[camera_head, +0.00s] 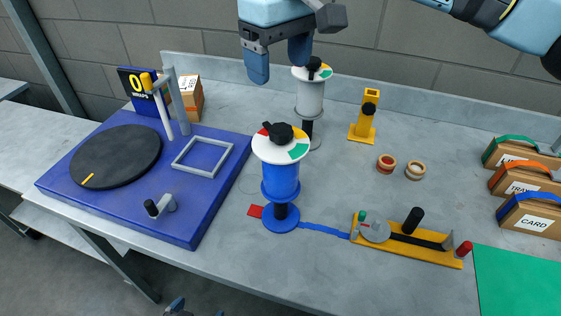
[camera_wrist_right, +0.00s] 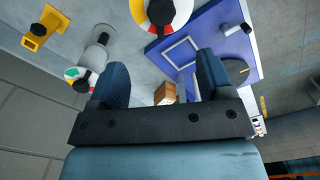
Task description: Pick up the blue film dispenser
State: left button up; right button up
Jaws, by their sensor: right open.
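The blue film dispenser (camera_head: 281,182) stands upright on the bench, a blue spool on a round blue base with a coloured disc and black knob on top. In the right wrist view its disc (camera_wrist_right: 160,14) is at the top edge, partly cut off. My right gripper (camera_head: 279,62) is open and empty, high near the back wall, behind and apart from the dispenser. Its two fingers (camera_wrist_right: 162,82) also show in the right wrist view, with nothing held between them. A small dark-blue part at the bottom edge may be my left gripper (camera_head: 175,307); its jaws cannot be made out.
A white spool dispenser (camera_head: 309,97) stands behind the blue one. A blue platform (camera_head: 205,200) with a black turntable is left. A yellow fixture (camera_head: 405,246) lies front right, and a yellow stand (camera_head: 364,117) is behind. Several handled boxes (camera_head: 530,215) line the right side.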

send_over(280, 128)
notch_tip(280, 128, down, 6)
jog(key=shift+s+f+p, duration=0.1)
jog(key=shift+p, duration=0.3)
jog(key=shift+f, duration=0.75)
jog(key=shift+f+p, duration=0.35)
jog(key=shift+p, duration=0.05)
notch_tip(280, 128, down, 4)
jog(key=shift+p, duration=0.5)
pick_arm(q)
jog(key=shift+s+r, duration=0.25)
jog(key=shift+r, duration=0.3)
jog(key=shift+s+r, duration=0.2)
jog(key=shift+r, duration=0.35)
pick_arm(e)
grip_shut()
